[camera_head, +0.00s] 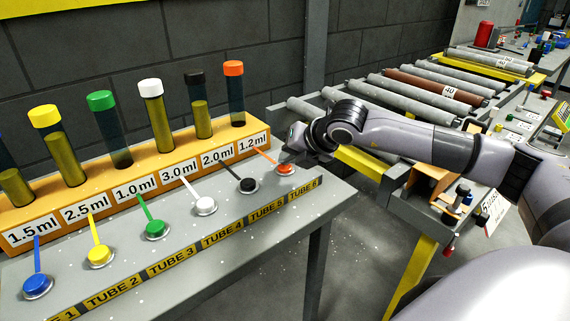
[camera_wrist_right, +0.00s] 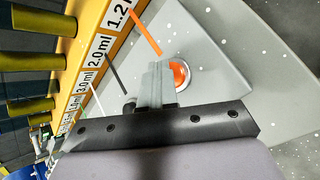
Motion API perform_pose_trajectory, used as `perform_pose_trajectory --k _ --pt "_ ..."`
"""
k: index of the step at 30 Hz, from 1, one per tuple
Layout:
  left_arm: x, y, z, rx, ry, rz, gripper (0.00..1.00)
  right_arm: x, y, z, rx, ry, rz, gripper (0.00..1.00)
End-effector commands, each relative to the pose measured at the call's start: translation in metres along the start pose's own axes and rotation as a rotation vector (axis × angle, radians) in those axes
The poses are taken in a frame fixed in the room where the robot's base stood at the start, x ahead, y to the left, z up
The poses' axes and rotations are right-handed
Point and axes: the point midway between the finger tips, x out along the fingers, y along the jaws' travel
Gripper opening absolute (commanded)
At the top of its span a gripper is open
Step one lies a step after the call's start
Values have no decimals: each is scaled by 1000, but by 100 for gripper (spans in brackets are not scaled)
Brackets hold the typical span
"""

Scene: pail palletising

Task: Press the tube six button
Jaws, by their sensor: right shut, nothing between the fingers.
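The tube six button is orange, with a pale round base. It sits at the right end of the row of buttons in the head view (camera_head: 285,169), above the TUBE 6 label (camera_head: 303,188). An orange strip joins it to the 1.2 ml label (camera_head: 252,143). My right gripper (camera_head: 286,156) is shut and empty, just above and behind this button. In the right wrist view the closed fingers (camera_wrist_right: 158,72) partly cover the left side of the orange button (camera_wrist_right: 181,75). I cannot tell whether they touch it. My left gripper is not in view.
Black (camera_head: 248,185), white (camera_head: 205,205), green (camera_head: 156,229), yellow (camera_head: 99,255) and blue (camera_head: 37,284) buttons line the grey table (camera_head: 185,255). The orange rack (camera_head: 120,175) with capped tubes stands behind them. A roller conveyor (camera_head: 405,95) lies beyond my right arm.

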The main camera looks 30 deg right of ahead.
Motion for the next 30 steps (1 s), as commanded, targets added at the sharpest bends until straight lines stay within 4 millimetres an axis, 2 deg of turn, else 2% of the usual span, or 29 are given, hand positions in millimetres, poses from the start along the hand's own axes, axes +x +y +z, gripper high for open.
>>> perform_pose_trajectory --k 12,23,30 --pt "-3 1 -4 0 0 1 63 -12 9 9 0 1 -1 0" --pt "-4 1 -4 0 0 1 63 -14 10 10 0 0 0 0" --pt "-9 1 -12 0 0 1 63 -27 20 20 0 0 1 0"
